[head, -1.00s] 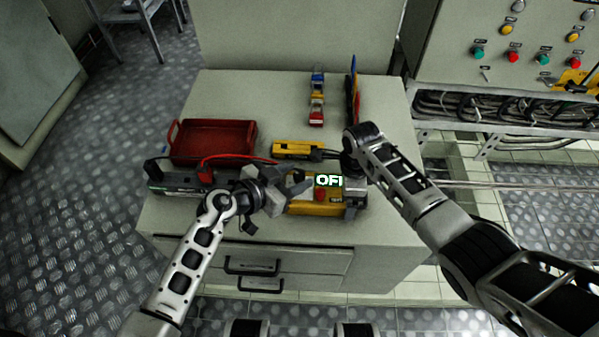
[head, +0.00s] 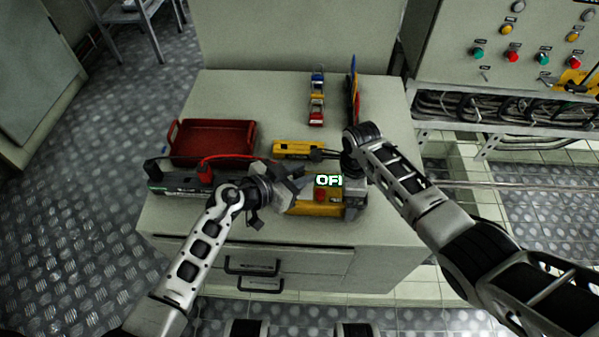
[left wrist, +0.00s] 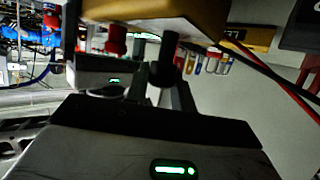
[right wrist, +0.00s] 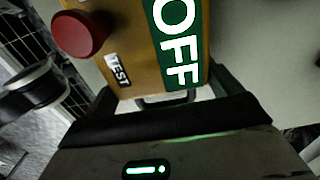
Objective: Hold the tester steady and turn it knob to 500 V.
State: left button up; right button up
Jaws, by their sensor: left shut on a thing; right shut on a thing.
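The tester (head: 318,209) is a yellow box near the cabinet's front edge, with a red button and a green panel reading OFF. The right wrist view shows the tester (right wrist: 130,78) close up, with a TEST label beside the red button (right wrist: 80,34). My right gripper (head: 347,192) is shut on the tester's right end. My left gripper (head: 292,188) is shut at its left end. In the left wrist view the yellow body (left wrist: 180,14) is above the fingers, and a dark post (left wrist: 164,62) stands between them. I cannot tell whether that post is the knob.
A red tray (head: 213,155) is at the back left. A dark device (head: 172,180) with a red plug and red lead lies at the left. A yellow unit (head: 297,149) lies behind the tester. Several small coloured items (head: 317,100) stand further back.

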pick_arm(q)
jog(key=shift+g, duration=0.3)
jog(key=m+g+h, duration=0.1)
jog(key=m+g, duration=0.1)
jog(key=m, duration=0.1)
jog(key=m+g+h, duration=0.2)
jog(key=g, duration=0.1)
jog(key=shift+w+m+g, duration=0.1)
jog(key=shift+m+g, duration=0.2)
jog(key=shift+m, duration=0.1)
jog(key=m+g, duration=0.3)
jog(key=g, duration=0.1)
jog(key=shift+d+f+m+h, duration=0.1)
jog(key=shift+m+h, duration=0.2)
jog(key=shift+g, duration=0.3)
jog(key=shift+m, duration=0.4)
jog(key=o, duration=1)
